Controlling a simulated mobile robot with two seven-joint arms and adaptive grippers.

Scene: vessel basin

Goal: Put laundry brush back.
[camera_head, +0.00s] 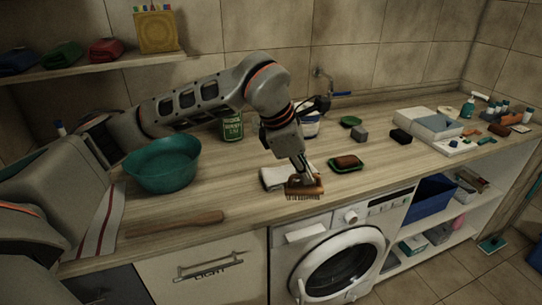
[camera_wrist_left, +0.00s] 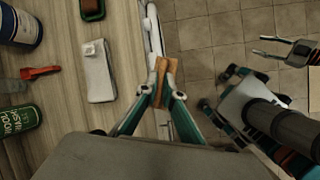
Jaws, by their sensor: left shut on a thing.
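The laundry brush (camera_head: 304,188) has a wooden back and bristles pointing down. My left gripper (camera_head: 303,177) is shut on it and holds it near the counter's front edge, above the washing machine. In the left wrist view the brush (camera_wrist_left: 165,77) lies between the two fingertips of my left gripper (camera_wrist_left: 164,92), over the counter edge. My right gripper (camera_wrist_left: 268,48) shows at the upper right of the left wrist view, its fingers apart and empty, over the floor. It is not in the head view.
A white folded item (camera_head: 272,177) lies just left of the brush, and a green dish with a brown block (camera_head: 346,162) to its right. The washing machine (camera_head: 332,262) is below.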

